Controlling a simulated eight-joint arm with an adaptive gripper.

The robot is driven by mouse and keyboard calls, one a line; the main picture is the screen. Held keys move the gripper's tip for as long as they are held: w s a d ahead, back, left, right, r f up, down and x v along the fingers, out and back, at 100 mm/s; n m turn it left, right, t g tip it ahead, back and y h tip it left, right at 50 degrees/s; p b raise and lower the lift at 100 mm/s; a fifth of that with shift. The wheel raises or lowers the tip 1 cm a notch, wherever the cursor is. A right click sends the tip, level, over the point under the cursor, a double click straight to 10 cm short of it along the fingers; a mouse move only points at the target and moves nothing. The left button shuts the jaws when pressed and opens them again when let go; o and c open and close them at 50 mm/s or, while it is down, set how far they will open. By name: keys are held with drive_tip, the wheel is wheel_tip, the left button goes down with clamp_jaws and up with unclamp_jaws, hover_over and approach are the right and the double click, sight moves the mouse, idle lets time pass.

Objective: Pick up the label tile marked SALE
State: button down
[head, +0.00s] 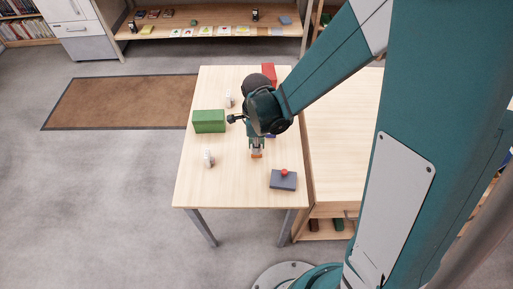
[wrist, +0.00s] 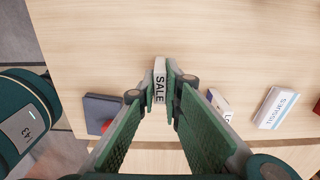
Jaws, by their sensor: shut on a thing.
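The label tile marked SALE (wrist: 160,82) is a narrow white block with dark letters, in the middle of the wrist view. My gripper (wrist: 160,92) is shut on it, with one green finger pad against each side. In the head view my gripper (head: 256,147) points down over the middle of the table. A small orange-brown patch shows under its tips there. I cannot tell whether the tile touches the table or hangs just above it.
The wrist view shows a partly hidden lettered block (wrist: 222,103) and a tissues box (wrist: 276,108). The front left is clear.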

drive_tip(key=shift+r+p, duration=0.75)
drive_tip(key=shift+r, duration=4.05)
